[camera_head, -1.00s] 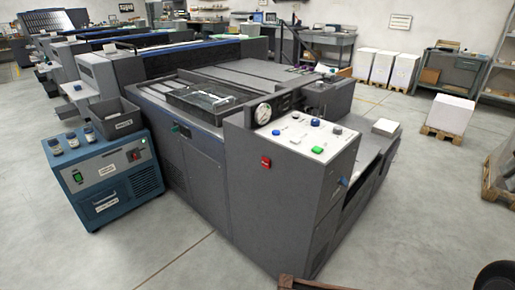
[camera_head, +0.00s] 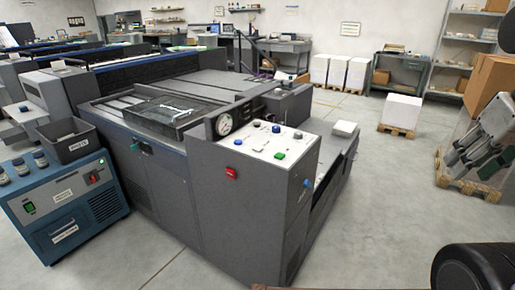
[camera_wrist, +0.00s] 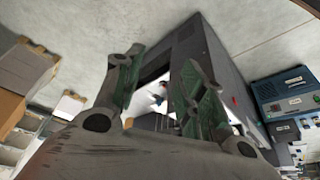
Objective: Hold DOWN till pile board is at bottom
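The printing machine (camera_head: 225,185) fills the middle of the head view. On its near end is a sloping white control panel (camera_head: 262,145) with blue, green and grey buttons. A green button (camera_head: 280,156) sits near its front edge, and a red switch (camera_head: 231,173) is on the side below. I cannot read any label as DOWN. No pile board can be made out. My gripper (camera_head: 458,168) is at the right, well apart from the panel. In the wrist view, my gripper (camera_wrist: 162,62) is open and empty, with the machine (camera_wrist: 212,75) beyond its fingers.
A blue cabinet (camera_head: 68,205) and a grey bin (camera_head: 74,146) stand at the left. A white paper stack (camera_head: 402,111) on a pallet and a brown box (camera_head: 490,85) are at the right. The floor (camera_head: 370,200) between the machine and my gripper is clear.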

